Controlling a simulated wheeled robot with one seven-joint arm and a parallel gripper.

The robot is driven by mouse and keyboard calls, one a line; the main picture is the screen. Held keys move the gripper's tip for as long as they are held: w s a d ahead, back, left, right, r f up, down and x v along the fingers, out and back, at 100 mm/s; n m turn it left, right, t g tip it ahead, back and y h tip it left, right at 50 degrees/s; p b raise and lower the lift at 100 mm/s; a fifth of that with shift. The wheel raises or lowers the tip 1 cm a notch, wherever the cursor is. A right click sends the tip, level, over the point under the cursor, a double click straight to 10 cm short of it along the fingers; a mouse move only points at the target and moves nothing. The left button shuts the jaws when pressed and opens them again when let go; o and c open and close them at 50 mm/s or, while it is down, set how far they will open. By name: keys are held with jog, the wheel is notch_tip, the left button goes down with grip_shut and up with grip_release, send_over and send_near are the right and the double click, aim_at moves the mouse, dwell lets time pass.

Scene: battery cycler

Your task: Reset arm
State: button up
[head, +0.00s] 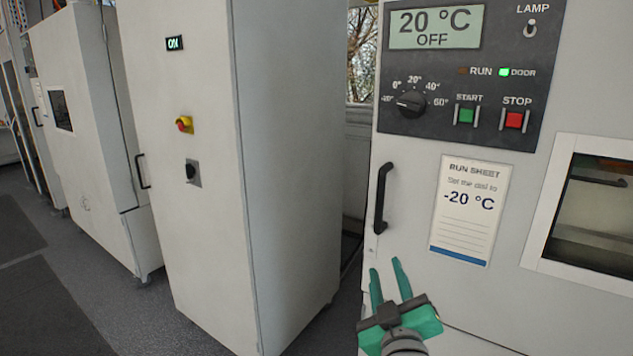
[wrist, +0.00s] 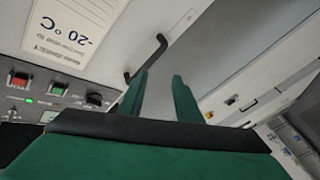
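My gripper (head: 386,266) is in front of the lower left of the chamber (head: 512,303), below its black door handle (head: 381,198). Its two green fingers are apart with nothing between them. In the wrist view the fingers (wrist: 159,76) also stand apart, with the handle (wrist: 150,58) beyond the left one; they appear not to touch it. The dial (head: 411,103) has a pale mark on its left side, seemingly towards -20°. The display (head: 437,26) reads 20 °C OFF. The run sheet (head: 468,210) says to set the dial to -20 °C.
The panel holds a green START button (head: 466,116), a red STOP button (head: 514,120), a lamp switch (head: 530,29) and a lit green DOOR light (head: 504,72). A tall cabinet (head: 210,240) with an ON sign stands left. Dark floor (head: 70,260) lies open at far left.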

jog(key=s+a+f+m+g, duration=0.1)
jog(key=s+a+f+m, duration=0.3)
jog(key=f, duration=0.6)
jog(key=s+a+f, duration=0.2)
jog(key=s+f, duration=0.4)
jog(key=f, duration=0.3)
jog(key=s+a+f+m+g, duration=0.15)
jog(key=s+a+f, duration=0.35)
jog(key=f, duration=0.5)
jog(key=s+a+f, duration=0.1)
jog(key=s+f, duration=0.2)
jog(key=s, duration=1.1)
jog(key=s+a+f+y, duration=0.1)
jog(key=s+f, duration=0.2)
jog(key=s, duration=1)
jog(key=shift+s+a+f+m+g, duration=0.25)
jog(key=shift+s+a+m+g, duration=0.1)
jog(key=shift+a+m+g, duration=0.1)
